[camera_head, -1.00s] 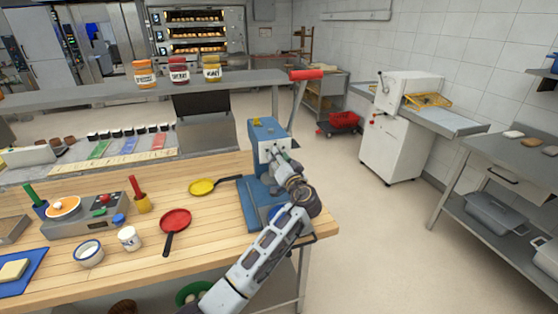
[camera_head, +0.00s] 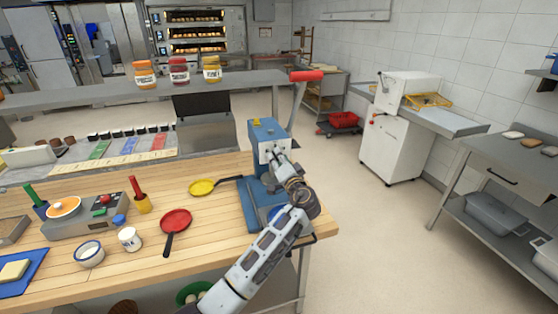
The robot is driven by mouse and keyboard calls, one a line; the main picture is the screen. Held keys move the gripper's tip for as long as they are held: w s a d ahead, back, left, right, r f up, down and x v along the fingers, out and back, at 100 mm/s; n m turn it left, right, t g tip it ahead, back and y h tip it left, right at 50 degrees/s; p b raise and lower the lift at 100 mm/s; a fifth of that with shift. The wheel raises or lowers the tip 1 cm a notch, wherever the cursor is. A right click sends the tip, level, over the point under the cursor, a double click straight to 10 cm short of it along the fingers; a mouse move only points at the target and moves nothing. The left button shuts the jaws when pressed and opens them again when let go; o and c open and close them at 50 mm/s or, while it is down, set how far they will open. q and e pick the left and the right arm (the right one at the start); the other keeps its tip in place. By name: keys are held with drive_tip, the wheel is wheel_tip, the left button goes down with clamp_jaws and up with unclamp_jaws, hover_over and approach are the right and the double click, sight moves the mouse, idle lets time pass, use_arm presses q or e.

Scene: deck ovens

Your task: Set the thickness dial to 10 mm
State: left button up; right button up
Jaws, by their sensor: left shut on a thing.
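A blue machine (camera_head: 266,133) with a grey front plate stands at the right end of the wooden table. A red-handled lever (camera_head: 306,75) rises from its right side, and a small yellow part sits on its top. My left arm comes in from the bottom of the picture. My left gripper (camera_head: 278,158) is at the machine's front face, shut on a small part there. The arm and gripper hide that part, which may be the thickness dial; no scale or number is readable. My right gripper is not in view.
On the wooden table (camera_head: 205,225) lie a red pan (camera_head: 175,221), a yellow pan (camera_head: 203,187), a white jar (camera_head: 129,239) and a cup (camera_head: 89,254). A grey shelf with several labelled jars runs behind. Open floor lies to the right.

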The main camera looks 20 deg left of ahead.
use_arm(q)
drive_tip(key=o, duration=1)
drive_tip(key=shift+d, duration=0.1)
drive_tip(key=shift+o, duration=0.2)
drive_tip(key=v, duration=1.2)
drive_tip(key=shift+f, duration=0.1)
